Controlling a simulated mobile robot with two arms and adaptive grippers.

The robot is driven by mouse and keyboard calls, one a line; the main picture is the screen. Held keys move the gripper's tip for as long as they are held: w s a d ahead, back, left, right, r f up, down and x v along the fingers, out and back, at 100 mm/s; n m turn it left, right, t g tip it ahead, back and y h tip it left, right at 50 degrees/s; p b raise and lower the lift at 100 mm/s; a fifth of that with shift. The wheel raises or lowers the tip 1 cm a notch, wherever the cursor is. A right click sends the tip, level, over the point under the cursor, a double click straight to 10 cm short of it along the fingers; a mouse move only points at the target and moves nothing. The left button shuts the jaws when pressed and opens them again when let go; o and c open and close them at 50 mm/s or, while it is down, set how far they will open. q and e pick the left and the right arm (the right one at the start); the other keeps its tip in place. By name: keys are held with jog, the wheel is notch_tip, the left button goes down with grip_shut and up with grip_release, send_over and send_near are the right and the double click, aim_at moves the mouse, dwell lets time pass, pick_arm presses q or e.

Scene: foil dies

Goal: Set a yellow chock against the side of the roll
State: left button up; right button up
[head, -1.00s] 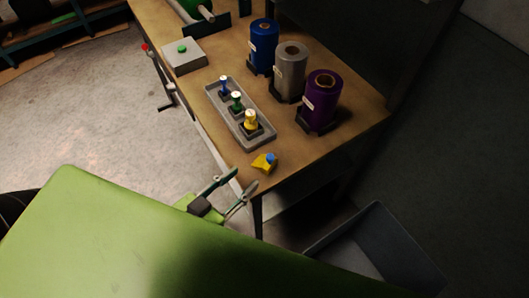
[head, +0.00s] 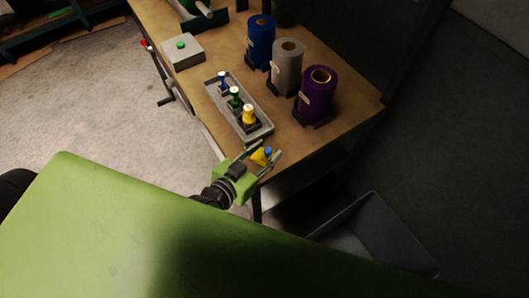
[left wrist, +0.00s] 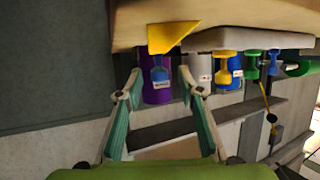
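The yellow chock (head: 258,158) with a blue knob lies at the near corner of the wooden table. In the left wrist view the yellow chock (left wrist: 173,37) is ahead, its blue knob (left wrist: 160,75) between the fingertips. My left gripper (head: 261,156) is open, one finger on each side of the chock in the head view; the left wrist view also shows the open gripper (left wrist: 158,86) with no visible contact. Blue (head: 260,42), grey (head: 287,65) and purple (head: 317,95) rolls stand upright in dark holders. A green roll (head: 187,5) is partly cut off at the top. My right gripper is not in view.
A grey tray (head: 222,110) beside the chock holds blue, green and yellow spool-shaped pieces. A grey box with a green button (head: 183,50) stands farther back. An open grey bin (head: 375,235) is below the table's right side. Bare wood (head: 300,140) lies between chock and purple roll.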

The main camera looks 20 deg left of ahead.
pick_arm(q)
jog(key=shift+x, duration=0.85)
grip_shut()
